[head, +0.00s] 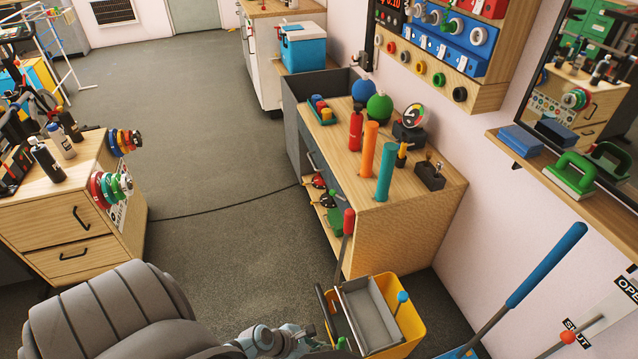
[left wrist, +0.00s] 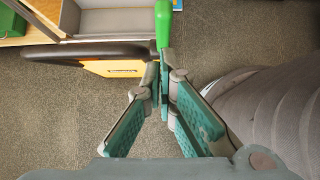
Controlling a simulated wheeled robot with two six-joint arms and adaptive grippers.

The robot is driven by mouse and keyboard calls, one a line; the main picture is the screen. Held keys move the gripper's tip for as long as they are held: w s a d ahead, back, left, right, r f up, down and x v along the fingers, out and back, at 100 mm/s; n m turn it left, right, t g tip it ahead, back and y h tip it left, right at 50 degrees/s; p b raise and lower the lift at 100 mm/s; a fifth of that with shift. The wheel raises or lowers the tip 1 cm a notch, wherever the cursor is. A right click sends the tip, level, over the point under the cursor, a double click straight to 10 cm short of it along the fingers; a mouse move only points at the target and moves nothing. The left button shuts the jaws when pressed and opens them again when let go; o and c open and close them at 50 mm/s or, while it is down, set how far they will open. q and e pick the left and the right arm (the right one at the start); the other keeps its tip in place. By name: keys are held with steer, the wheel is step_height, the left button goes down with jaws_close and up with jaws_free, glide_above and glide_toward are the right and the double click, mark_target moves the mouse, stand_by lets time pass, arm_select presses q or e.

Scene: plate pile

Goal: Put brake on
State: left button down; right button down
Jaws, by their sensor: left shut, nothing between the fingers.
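My left gripper (head: 300,341) is at the bottom of the head view, beside the yellow cart (head: 409,318). In the left wrist view its fingers (left wrist: 163,85) are closed together and hold nothing. A bright green handle (left wrist: 162,24) is just beyond the fingertips there, and its lower end is hidden behind them. Whether they touch I cannot tell. The cart's yellow side (left wrist: 112,68) is left of the fingers. A red-gripped lever (head: 348,222) stands upright at the cart. No part is marked as a brake. My right gripper is not in view.
A wooden workbench (head: 420,214) stands behind the cart, with bottles and coloured rods on it. A drawer cabinet (head: 60,220) is at left. A blue-handled tool (head: 545,265) leans at right. Open grey floor (head: 220,235) lies between.

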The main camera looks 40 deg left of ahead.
arm_select(q)
steer(key=shift+r+p, duration=0.35)
steer(key=shift+r, duration=0.2)
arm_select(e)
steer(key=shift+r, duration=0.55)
arm_select(q)
steer(key=shift+s, duration=0.1)
